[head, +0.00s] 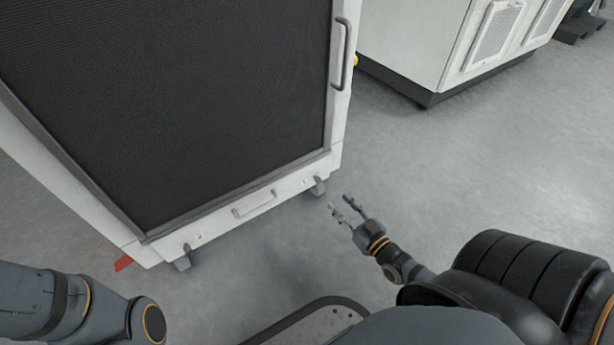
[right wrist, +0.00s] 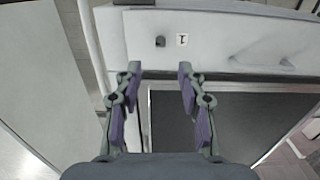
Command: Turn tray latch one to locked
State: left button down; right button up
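Tray latch one is a small dark knob (right wrist: 160,41) on a white panel in the right wrist view, beside a white label (right wrist: 182,39) marked 1. In the head view the latch (head: 305,181) is a tiny spot at the right end of the tray front (head: 218,219). Its exact turn is too small to tell. My right gripper (head: 345,208) is open and empty, to the right of the tray front and apart from it. In the right wrist view its fingertips (right wrist: 158,72) stand apart, with the latch beyond them. My left gripper is out of view.
The tray handle (head: 254,203) is left of the latch. A large black mesh panel (head: 165,100) with a side handle (head: 345,55) rises above. Grey feet (head: 318,187) stand under the cabinet. A white cabinet (head: 410,45) stands behind. The floor on the right is clear.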

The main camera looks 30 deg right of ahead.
aim_at(320, 182)
jog(key=w+b, duration=0.1)
jog(key=w, duration=0.2)
jog(key=w+b, duration=0.2)
jog(key=w, duration=0.1)
jog(key=w+b, duration=0.2)
jog(key=w, duration=0.1)
jog(key=shift+a+f, duration=0.15)
jog(key=shift+a, duration=0.2)
jog(key=shift+w+r+b, duration=0.2)
jog(key=shift+w+b, duration=0.1)
jog(key=shift+w, duration=0.35)
jog(key=shift+a, duration=0.1)
grip_shut()
